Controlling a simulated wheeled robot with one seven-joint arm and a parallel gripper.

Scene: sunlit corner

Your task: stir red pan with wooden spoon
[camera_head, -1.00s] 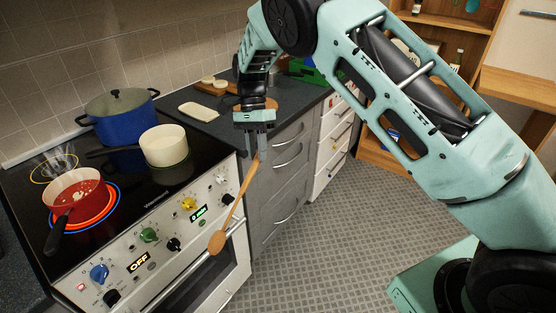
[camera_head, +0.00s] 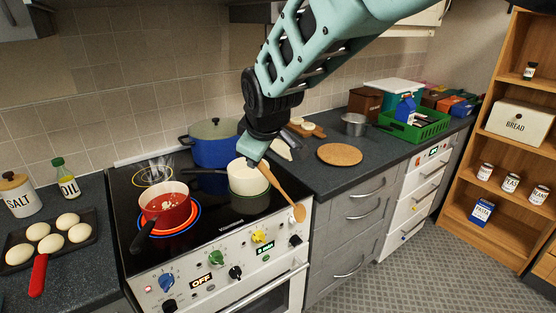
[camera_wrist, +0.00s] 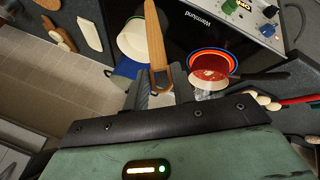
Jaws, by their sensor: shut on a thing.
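The red pan (camera_head: 166,206) sits on a glowing ring of the black stove at the left, with its dark handle toward the front and pale bits inside. It also shows in the wrist view (camera_wrist: 211,66). The wooden spoon (camera_head: 284,191) is held by its handle end, slanting down to the right past the cream pot, its bowl end above the stove's front edge. In the wrist view the spoon (camera_wrist: 155,45) runs up from between the fingers. My gripper (camera_wrist: 160,86) is shut on it, to the right of the red pan and above it. The fingertips are partly hidden in the head view.
A cream pot (camera_head: 247,177) stands just behind the spoon. A blue pot (camera_head: 211,148) with a lid is at the back. A tray of buns (camera_head: 50,243) with a red handle, a salt jar (camera_head: 18,195) and an oil bottle (camera_head: 66,179) are at the left.

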